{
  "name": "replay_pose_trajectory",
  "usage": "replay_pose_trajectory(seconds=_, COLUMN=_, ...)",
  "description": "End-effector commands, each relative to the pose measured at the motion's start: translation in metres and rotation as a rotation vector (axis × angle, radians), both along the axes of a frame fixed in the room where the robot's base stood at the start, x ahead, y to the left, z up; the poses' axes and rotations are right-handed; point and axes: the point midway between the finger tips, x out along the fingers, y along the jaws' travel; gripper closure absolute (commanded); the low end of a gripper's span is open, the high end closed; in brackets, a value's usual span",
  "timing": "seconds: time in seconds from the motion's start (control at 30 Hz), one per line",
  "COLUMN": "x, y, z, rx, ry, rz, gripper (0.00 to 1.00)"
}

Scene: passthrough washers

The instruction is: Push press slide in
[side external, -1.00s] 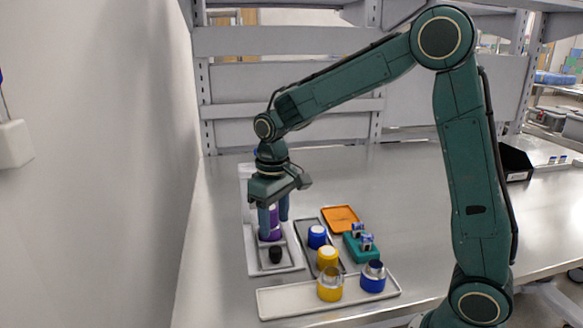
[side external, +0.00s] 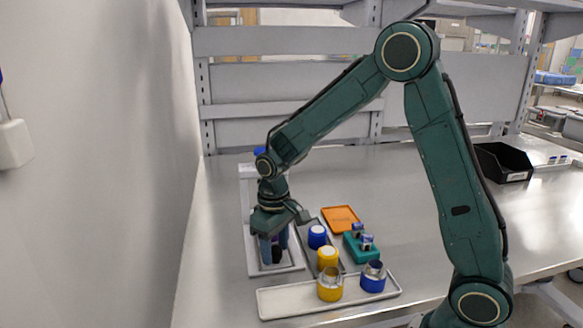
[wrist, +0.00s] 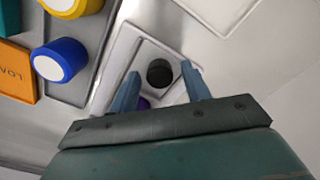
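A purple piece (wrist: 143,103) shows behind the knob, partly hidden by my gripper. My gripper (wrist: 160,84) is open, with one blue-grey finger on each side of the knob. It points down over the press in the side view (side external: 273,262). I cannot tell whether either finger touches the knob.
To the right are a grey tray with a blue capped piece (side external: 317,237) and a yellow one (side external: 328,258), a teal block (side external: 360,248), and an orange tray (side external: 341,219). A long pale tray (side external: 290,302) in front holds yellow and blue cups. A black bin (side external: 503,162) stands far right.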

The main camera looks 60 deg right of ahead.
Motion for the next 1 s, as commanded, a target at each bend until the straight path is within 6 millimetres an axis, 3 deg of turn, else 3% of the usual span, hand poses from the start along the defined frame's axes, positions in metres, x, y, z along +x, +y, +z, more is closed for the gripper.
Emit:
replay_pose_trajectory(seconds=0.03, x=0.0, y=0.0, z=0.0, rx=0.0, ry=0.0, rz=0.0, gripper=0.63)
replay_pose_trajectory(seconds=0.23, x=0.0, y=0.0, z=0.0, rx=0.0, ry=0.0, rz=0.0, gripper=1.0)
replay_pose_trajectory(seconds=0.53, x=0.008, y=-0.007, z=0.0, rx=0.0, ry=0.0, rz=-0.003, gripper=1.0)
replay_pose_trajectory(seconds=1.0, x=0.053, y=-0.053, z=0.001, rx=0.0, ry=-0.003, rz=-0.001, gripper=1.0)
